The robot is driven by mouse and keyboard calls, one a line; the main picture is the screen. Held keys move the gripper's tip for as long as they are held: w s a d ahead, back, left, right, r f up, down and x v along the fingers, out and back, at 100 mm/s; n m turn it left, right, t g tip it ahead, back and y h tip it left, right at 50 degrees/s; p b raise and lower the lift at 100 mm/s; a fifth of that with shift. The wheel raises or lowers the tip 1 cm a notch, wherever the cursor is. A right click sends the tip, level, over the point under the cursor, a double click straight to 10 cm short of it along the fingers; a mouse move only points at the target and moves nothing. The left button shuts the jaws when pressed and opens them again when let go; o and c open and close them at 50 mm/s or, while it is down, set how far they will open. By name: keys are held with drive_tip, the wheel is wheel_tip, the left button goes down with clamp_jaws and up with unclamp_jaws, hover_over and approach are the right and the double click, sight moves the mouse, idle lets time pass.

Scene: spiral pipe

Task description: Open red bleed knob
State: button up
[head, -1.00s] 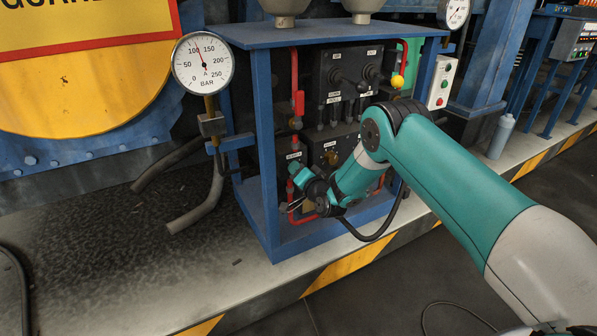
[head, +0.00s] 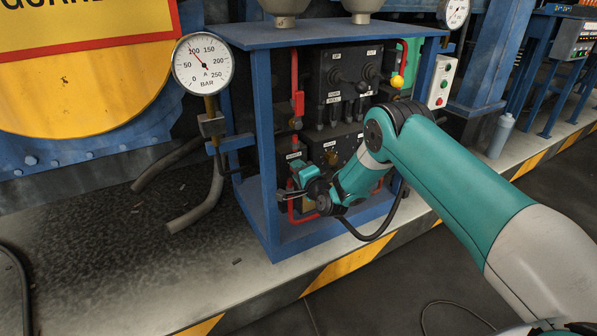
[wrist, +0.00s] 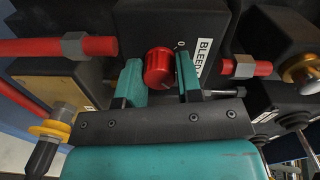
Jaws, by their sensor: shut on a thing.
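The red bleed knob (wrist: 158,68) sits on a dark block in the wrist view, beside a white label (wrist: 204,58) reading "BLEE", its end cut off from sight. My gripper (wrist: 158,76) has its two teal fingers on either side of the knob and is shut on it. A small "0" mark shows just above the right finger. In the head view my gripper (head: 287,193) is at the lower left of the blue-framed panel, and the knob cannot be made out there.
Red pipes with grey hex nuts (wrist: 75,45) run left and right of the knob. A yellow ring fitting (wrist: 50,130) is at the lower left. The blue frame post (head: 265,150) stands close to my gripper. A pressure gauge (head: 203,64) hangs left of the frame.

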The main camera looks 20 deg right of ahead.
drive_tip(key=o, duration=0.9)
drive_tip(key=shift+o, duration=0.2)
drive_tip(key=f+b+v, duration=0.1)
drive_tip(key=b+v, duration=1.6)
drive_tip(key=b, duration=0.1)
drive_tip(key=shift+s+r, duration=0.2)
drive_tip(key=shift+r, duration=0.15)
